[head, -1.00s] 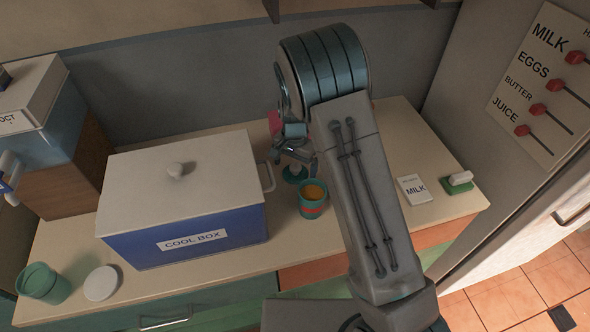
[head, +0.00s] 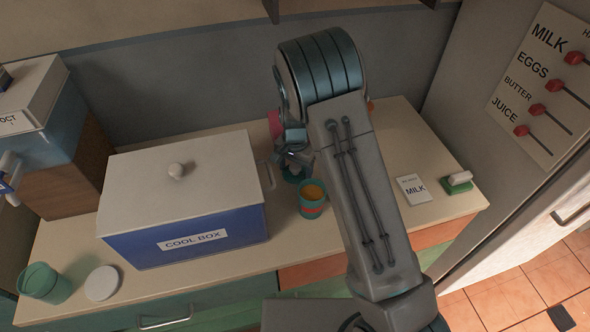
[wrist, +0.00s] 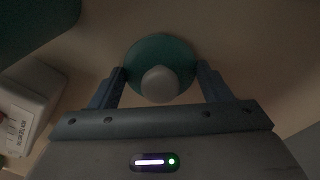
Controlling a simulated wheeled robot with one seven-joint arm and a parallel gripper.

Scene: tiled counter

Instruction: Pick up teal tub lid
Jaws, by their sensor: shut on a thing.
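The teal tub lid (wrist: 160,50) is a round disc with a pale knob, in the middle of the wrist view. My gripper (wrist: 161,74) is shut on it, one finger at each side of the lid. In the head view my gripper (head: 294,160) is right of the cool box, and only a bit of the lid (head: 292,178) shows beneath it. I cannot tell whether the lid touches the counter. A teal tub (head: 312,207) with orange contents and a red mark stands open just in front of the gripper.
The cool box (head: 215,238) stands close on the left. Another teal tub (head: 44,284) and a white disc (head: 102,283) are at the front left. A milk card (head: 413,189) and a green-and-white block (head: 458,182) lie right. The counter between arm and card is clear.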

